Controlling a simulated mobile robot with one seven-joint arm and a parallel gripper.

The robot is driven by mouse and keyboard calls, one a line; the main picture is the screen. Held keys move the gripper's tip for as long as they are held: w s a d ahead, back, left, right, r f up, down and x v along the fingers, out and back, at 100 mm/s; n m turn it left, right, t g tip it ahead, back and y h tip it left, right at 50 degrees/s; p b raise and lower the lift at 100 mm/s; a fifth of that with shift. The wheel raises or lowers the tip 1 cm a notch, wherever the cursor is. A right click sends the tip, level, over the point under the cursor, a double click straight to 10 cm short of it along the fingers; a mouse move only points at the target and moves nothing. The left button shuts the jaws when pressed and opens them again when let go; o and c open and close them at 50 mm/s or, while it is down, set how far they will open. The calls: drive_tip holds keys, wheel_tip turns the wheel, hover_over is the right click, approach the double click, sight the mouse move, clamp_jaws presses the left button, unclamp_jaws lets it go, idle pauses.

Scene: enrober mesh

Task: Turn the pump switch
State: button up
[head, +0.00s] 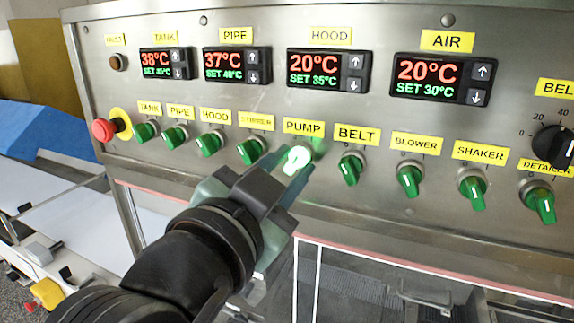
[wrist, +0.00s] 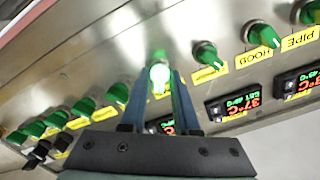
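The pump switch (head: 297,158) is a green knob under the yellow PUMP label (head: 303,127) on the steel panel. It glows bright pale green, unlike the darker knobs beside it. My gripper (head: 292,172) reaches up to it from below left, partly covering it in the head view. In the wrist view, the glowing knob (wrist: 160,76) sits between the tips of my two fingers (wrist: 160,86). The fingers are apart, one on each side of the knob. Whether they touch it is not clear.
The stirrer knob (head: 251,151) is close on the left and the belt knob (head: 350,168) on the right. A red emergency button (head: 104,130) is at the far left. Temperature displays (head: 328,70) line the panel above. Space in front of the panel is open.

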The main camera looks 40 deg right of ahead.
clamp_jaws()
drive_tip(key=n+p, duration=0.1)
drive_tip(key=n, duration=0.4)
drive_tip(key=shift+r+n, duration=0.1)
drive_tip(key=shift+n, duration=0.3)
drive_tip(key=n+p, duration=0.3)
drive_tip(key=n, duration=0.3)
idle(0.3)
drive_tip(key=o, duration=0.6)
unclamp_jaws()
drive_tip(key=shift+o, duration=0.2)
